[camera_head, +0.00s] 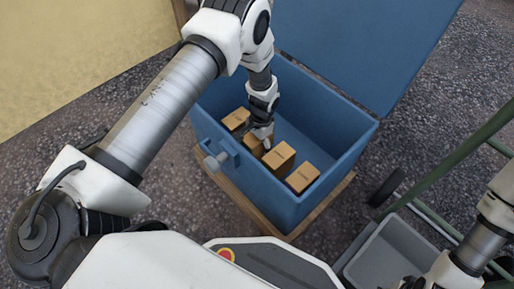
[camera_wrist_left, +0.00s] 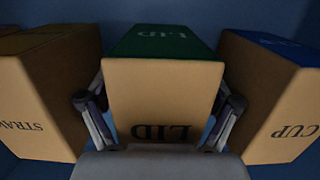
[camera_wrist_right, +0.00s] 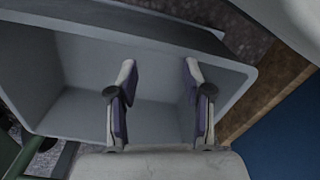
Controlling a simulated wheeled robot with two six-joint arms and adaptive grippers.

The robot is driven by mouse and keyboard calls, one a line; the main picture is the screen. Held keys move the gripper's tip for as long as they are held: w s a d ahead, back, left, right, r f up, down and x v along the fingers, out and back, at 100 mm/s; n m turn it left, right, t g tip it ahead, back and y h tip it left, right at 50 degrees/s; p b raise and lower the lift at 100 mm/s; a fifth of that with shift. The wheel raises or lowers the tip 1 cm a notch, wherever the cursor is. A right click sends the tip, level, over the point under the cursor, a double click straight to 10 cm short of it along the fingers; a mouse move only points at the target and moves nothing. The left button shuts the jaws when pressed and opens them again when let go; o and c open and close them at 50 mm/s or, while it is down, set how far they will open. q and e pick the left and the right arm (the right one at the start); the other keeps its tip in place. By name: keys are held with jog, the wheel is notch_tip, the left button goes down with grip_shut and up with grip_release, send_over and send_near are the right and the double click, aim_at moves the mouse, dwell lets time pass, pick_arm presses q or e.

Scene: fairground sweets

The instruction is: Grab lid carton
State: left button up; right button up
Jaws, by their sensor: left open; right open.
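The lid carton (camera_wrist_left: 162,115) is a brown box with a green top, marked LID in the left wrist view. It stands inside the blue chest (camera_head: 228,152) in a row of cartons. In the head view the lid carton (camera_head: 251,145) is partly hidden by my left gripper (camera_head: 263,132). My left gripper (camera_wrist_left: 160,88) is open, with one finger at each side of the lid carton; I cannot tell whether they touch it. My right gripper (camera_wrist_right: 159,66) is open and empty over a grey bin (camera_wrist_right: 85,115).
The straw carton (camera_wrist_left: 40,95) stands left of the lid carton and the cup carton (camera_wrist_left: 275,100) right, with narrow gaps. The chest's blue lid (camera_head: 360,45) is raised. A green-framed cart (camera_head: 445,178) and the grey bin (camera_head: 375,262) stand at right.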

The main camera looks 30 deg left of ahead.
pick_arm(q)
jog(key=shift+r, duration=0.15)
jog(key=shift+f, duration=0.2)
jog(key=c, duration=1.1)
